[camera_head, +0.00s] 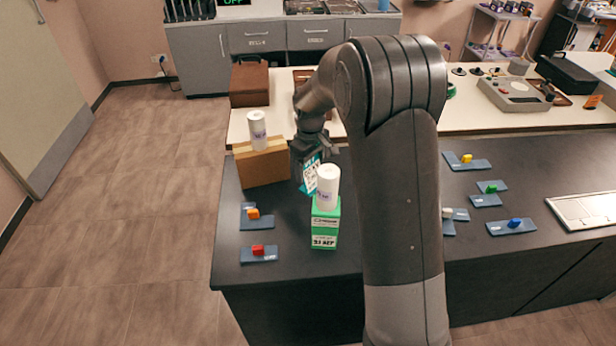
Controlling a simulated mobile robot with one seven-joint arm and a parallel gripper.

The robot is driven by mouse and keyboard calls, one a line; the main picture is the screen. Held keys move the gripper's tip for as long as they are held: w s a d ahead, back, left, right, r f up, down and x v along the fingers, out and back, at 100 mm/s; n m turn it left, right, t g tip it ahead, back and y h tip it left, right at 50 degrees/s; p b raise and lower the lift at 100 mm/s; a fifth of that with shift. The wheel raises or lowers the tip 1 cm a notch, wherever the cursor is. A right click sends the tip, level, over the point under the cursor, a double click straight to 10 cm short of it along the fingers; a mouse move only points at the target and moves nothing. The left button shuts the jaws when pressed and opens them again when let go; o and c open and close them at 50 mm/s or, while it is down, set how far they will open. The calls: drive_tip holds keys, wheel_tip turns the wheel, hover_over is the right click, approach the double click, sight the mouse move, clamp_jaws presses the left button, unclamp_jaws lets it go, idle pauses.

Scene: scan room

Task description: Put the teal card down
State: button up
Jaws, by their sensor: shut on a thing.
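My gripper (306,157) points down over the dark counter and is shut on the teal card (310,175). The card is upright, with white panels and dark print. It hangs just behind a white paper roll (327,187), which hides part of its right side. Whether the card's lower edge touches anything is hard to tell. My fingertips are small and partly hidden in this view.
The roll stands on a green box (326,226). A cardboard box (262,163) with another white roll (257,130) stands to the left. Blue trays with coloured blocks lie about, including a red block (258,250).

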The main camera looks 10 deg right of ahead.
sight(308, 177)
drive_tip(key=shift+w+a+f, duration=0.1)
drive_tip(key=shift+a+f, duration=0.2)
drive_tip(key=shift+f, duration=1.9)
drive_tip(key=shift+f, duration=0.1)
drive_tip(key=o, duration=1.2)
